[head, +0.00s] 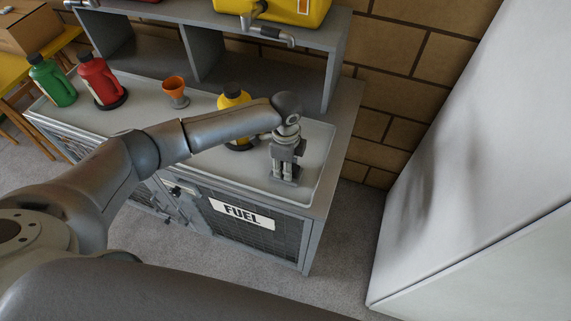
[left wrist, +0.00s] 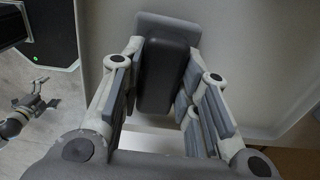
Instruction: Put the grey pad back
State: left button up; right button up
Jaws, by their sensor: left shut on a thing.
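My left gripper (head: 285,172) points down over the right end of the pale grey bench tray. It is shut on the grey pad, whose flat grey plate (head: 286,180) shows under the fingertips at or just above the tray surface. In the left wrist view, the gripper (left wrist: 163,85) has its fingers on either side of the pad's dark raised block (left wrist: 164,72). A wider grey plate (left wrist: 150,22) sticks out beyond that block. I cannot tell whether the pad touches the tray.
A yellow bottle (head: 232,98) stands close behind my left forearm, partly hidden. An orange funnel (head: 175,90), red bottle (head: 98,82) and green bottle (head: 50,80) stand further left. A grey shelf (head: 345,45) rises behind. The tray (head: 318,150) has a raised rim.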

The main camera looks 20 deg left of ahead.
pick_arm(q)
jog(key=shift+f, duration=0.15)
jog(key=o, duration=0.9)
notch_tip(320, 180, up, 12)
jog(key=b, duration=0.1)
jog(key=shift+r, duration=0.25)
